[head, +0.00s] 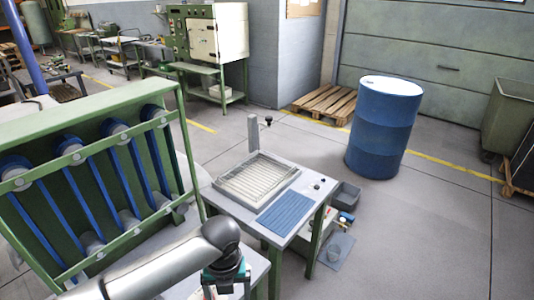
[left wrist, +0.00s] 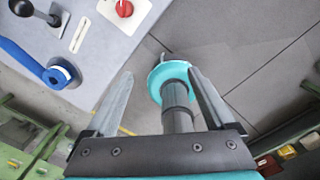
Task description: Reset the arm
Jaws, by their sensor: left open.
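My left arm comes in from the lower left in the head view, and its left gripper (head: 226,292) is at the bottom edge, partly cut off, in front of the small work table. In the left wrist view the two fingers of the left gripper (left wrist: 160,73) are spread apart. A teal round piece with a dark stem (left wrist: 176,95) shows between them; I cannot tell whether it is part of me, and no grip on it shows. My right arm and gripper are not in view.
The work table (head: 300,182) carries a slatted tray (head: 222,186) and a blue ribbed mat (head: 285,212). A blue barrel (head: 383,125) stands behind.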

